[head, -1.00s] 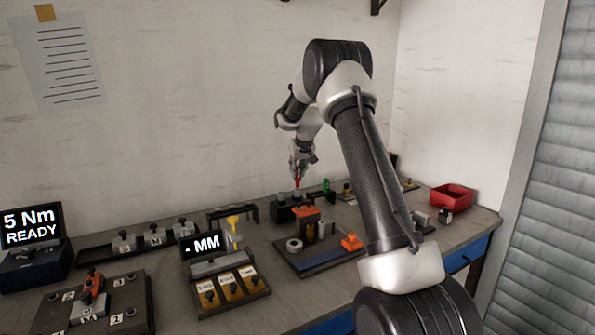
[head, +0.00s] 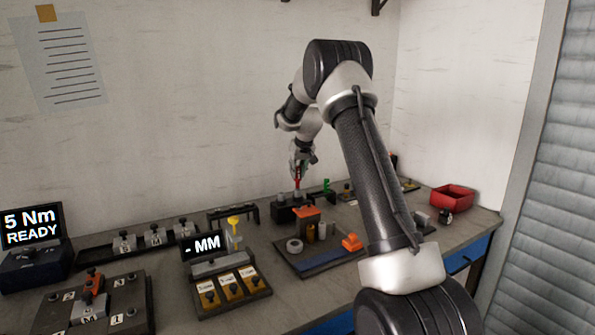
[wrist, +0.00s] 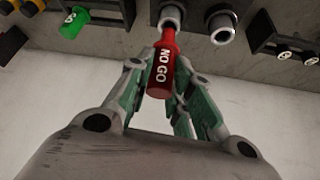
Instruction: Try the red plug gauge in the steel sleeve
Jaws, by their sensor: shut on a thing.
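My gripper (head: 299,167) is shut on the red plug gauge (head: 297,184), which points down above the dark block (head: 284,201) near the wall.
A dark tray with an orange-topped part (head: 306,214) and a ring (head: 294,246) lies in front of the block. A display reading MM (head: 203,246) stands left. A red bin (head: 453,197) is at the right.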

